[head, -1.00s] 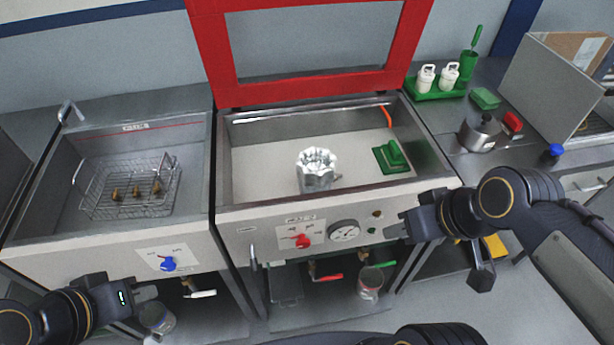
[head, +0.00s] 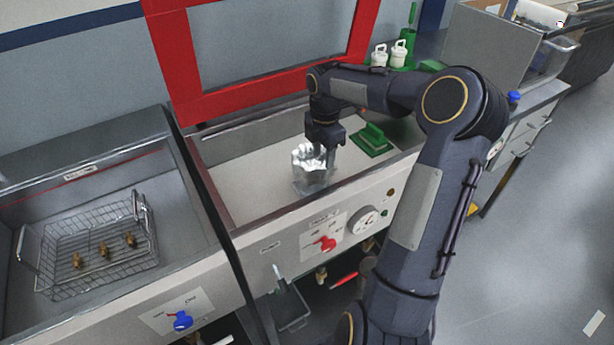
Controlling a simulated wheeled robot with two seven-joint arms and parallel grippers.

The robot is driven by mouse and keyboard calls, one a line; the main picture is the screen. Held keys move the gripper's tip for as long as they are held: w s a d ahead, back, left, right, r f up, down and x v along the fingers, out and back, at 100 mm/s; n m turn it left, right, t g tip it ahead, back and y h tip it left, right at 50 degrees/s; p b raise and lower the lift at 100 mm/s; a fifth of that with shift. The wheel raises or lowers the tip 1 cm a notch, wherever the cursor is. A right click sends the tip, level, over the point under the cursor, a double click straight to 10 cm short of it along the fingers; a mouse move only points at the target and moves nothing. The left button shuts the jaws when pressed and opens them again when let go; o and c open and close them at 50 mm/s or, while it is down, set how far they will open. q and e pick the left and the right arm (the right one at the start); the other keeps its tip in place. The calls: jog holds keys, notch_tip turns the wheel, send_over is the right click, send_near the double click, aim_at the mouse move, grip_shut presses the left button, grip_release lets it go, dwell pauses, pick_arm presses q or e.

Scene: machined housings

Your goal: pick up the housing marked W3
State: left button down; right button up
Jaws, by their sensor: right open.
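A silvery machined housing (head: 308,178) stands upright in the right-hand sink basin, near its front wall. No W3 marking can be read on it at this size. My right gripper (head: 324,152) points down at the housing's top right side, and its fingers overlap the rim in the picture. The jaws are open; I cannot tell whether a finger touches the housing. My left gripper is outside the head view.
A green scrubber (head: 372,138) lies in the basin to the right. A wire basket (head: 100,250) with several small brass parts sits in the left basin. A raised red-framed lid (head: 190,109) stands behind. The left of the right basin is clear.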

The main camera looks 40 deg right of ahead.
aim_at(323, 170)
jog(key=f, duration=0.5)
jog(key=shift+s+a+f, duration=0.1)
jog(key=shift+s+f, duration=0.15)
jog(key=shift+s, duration=0.1)
grip_shut()
jog(key=shift+r, duration=0.15)
dwell(0.9)
